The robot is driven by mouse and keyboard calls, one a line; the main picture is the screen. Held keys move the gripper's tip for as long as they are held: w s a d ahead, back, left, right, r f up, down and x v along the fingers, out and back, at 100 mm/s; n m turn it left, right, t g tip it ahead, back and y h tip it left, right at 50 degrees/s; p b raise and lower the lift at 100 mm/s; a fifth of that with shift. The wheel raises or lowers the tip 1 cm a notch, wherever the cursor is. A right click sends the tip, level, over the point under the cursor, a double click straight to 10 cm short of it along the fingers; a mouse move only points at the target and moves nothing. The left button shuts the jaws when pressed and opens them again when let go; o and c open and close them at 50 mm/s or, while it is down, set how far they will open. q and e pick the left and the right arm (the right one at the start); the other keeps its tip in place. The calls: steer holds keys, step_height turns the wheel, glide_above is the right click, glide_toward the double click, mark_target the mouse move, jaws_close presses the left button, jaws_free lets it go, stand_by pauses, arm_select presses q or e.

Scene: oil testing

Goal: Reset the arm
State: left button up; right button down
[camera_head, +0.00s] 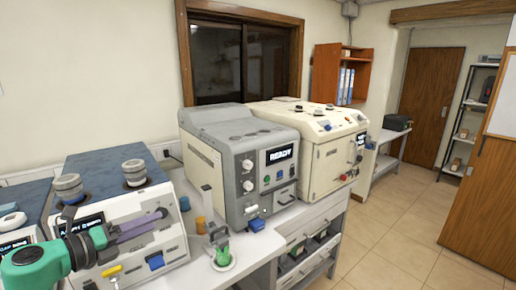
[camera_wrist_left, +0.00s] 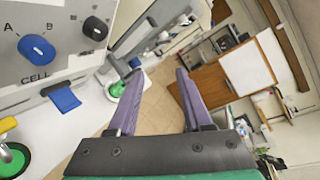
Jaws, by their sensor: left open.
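My left arm comes in from the left in the head view, with a green wrist and purple gripper fingers. The left gripper (camera_head: 158,222) is in front of a white bench machine (camera_head: 185,246) with a dark blue top. In the left wrist view the two purple fingers of my left gripper (camera_wrist_left: 160,75) stand apart, with nothing between them. The same machine front, with a blue knob (camera_wrist_left: 36,50) marked CELL, shows at the left of that view. My right gripper is in neither view.
A grey machine reading READY (camera_head: 235,160) and a cream machine (camera_head: 325,150) stand farther right. The floor (camera_head: 400,220) at right is clear.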

arm_select(q)
steer(key=s+a+f+n+y, duration=0.3)
steer(key=f+n+y, duration=0.2)
steer(key=f+n, duration=0.4)
steer(key=s+a+f+n+y, duration=0.2)
steer(key=a+f+n+y, duration=0.3)
steer(key=n, duration=0.7)
steer(key=s+d+f+n+g+h, duration=0.1)
steer(key=s+d+f+n+g, duration=0.4)
steer(key=s, duration=0.4)
steer(key=s+d+f+n+g+h, duration=0.1)
steer(key=s+d+f+n+g, duration=0.3)
steer(key=s+d+f, duration=0.4)
steer(key=s+a+f+g+b, duration=0.1)
steer(key=s+f+b, duration=0.15)
steer(key=f, duration=1.35)
steer(key=s+a+f+g+b, duration=0.15)
steer(key=f+b, duration=0.25)
steer(key=f, duration=1.2)
steer(key=s+a+f+b, duration=0.2)
steer(key=s+f+b, duration=0.1)
steer(key=s+f, duration=1.2)
steer(key=shift+s+f+m, duration=0.25)
steer(key=shift+s+m, duration=0.05)
steer(key=shift+s, duration=0.15)
